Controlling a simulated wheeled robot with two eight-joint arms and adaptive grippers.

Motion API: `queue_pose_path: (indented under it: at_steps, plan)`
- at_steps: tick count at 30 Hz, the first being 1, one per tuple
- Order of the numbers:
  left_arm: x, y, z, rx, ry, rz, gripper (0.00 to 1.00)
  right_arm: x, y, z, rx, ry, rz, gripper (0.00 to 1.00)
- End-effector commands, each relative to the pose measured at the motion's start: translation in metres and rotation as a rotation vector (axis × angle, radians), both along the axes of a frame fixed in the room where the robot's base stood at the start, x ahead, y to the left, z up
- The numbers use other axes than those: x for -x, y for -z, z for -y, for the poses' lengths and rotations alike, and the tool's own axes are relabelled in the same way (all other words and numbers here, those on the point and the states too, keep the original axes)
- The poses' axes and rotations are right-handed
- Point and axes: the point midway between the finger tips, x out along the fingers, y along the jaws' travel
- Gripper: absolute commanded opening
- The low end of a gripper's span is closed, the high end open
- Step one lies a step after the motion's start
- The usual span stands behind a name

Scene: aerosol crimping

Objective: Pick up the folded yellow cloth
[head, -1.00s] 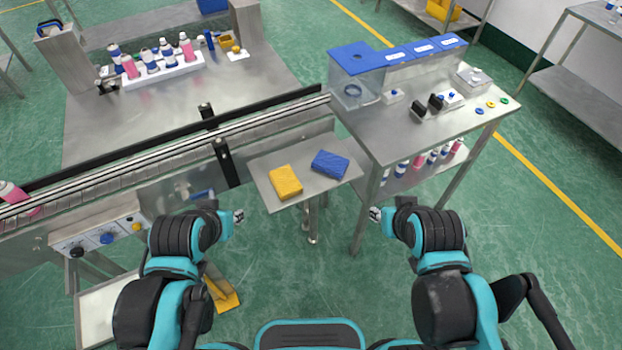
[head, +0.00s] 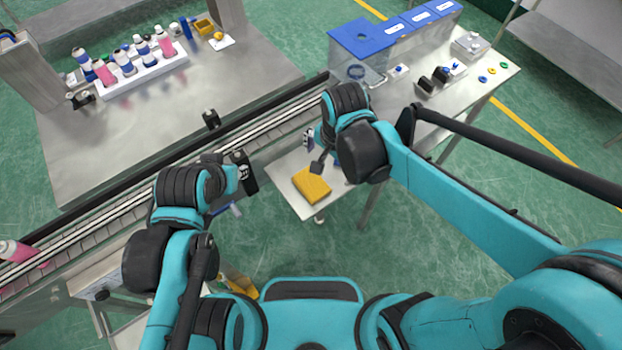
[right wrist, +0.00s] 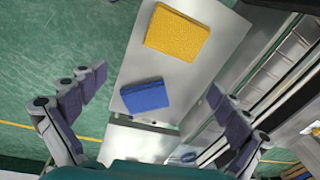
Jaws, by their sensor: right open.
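The folded yellow cloth (head: 312,185) lies flat on a small metal shelf (head: 286,193) beside the conveyor. It also shows in the right wrist view (right wrist: 177,32), near the top of the picture. My right gripper (head: 314,150) is above the shelf, just behind the yellow cloth in the head view. In the right wrist view its two fingers (right wrist: 155,100) are wide apart with nothing between them in its grasp. A folded blue cloth (right wrist: 145,96) lies on the same shelf, mostly hidden by my right arm in the head view. My left gripper (head: 240,172) is near the conveyor edge; its fingers are too small to judge.
The conveyor (head: 130,200) runs along the left of the shelf. A metal table with a blue-lidded clear box (head: 358,45) stands behind right. A white rack of bottles (head: 145,78) stands on the far left table. Green floor is open in front of the shelf.

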Motion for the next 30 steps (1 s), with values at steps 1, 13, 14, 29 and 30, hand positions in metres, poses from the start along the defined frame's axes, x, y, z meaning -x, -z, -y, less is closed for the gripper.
queue_pose_path:
  at_steps: [1,13,14,29,30]
  plan:
    - [0.0,-0.005,0.0,0.0,0.0,0.0,0.3,-0.003,0.003,-0.013,0.004,0.041,-0.033,1.0]
    - [0.0,-0.002,0.0,0.0,0.0,0.0,0.3,-0.002,0.041,-0.041,0.033,0.205,-0.127,1.0]
    - [0.0,0.0,0.0,0.0,0.0,0.0,0.3,-0.002,0.045,-0.041,0.033,0.204,-0.127,1.0]
    - [0.0,0.021,0.0,0.0,0.0,0.0,0.3,-0.004,0.099,-0.043,0.032,0.202,-0.126,1.0]
    - [0.0,0.021,0.0,0.0,0.0,0.0,0.3,-0.005,0.098,-0.042,0.032,0.202,-0.126,1.0]
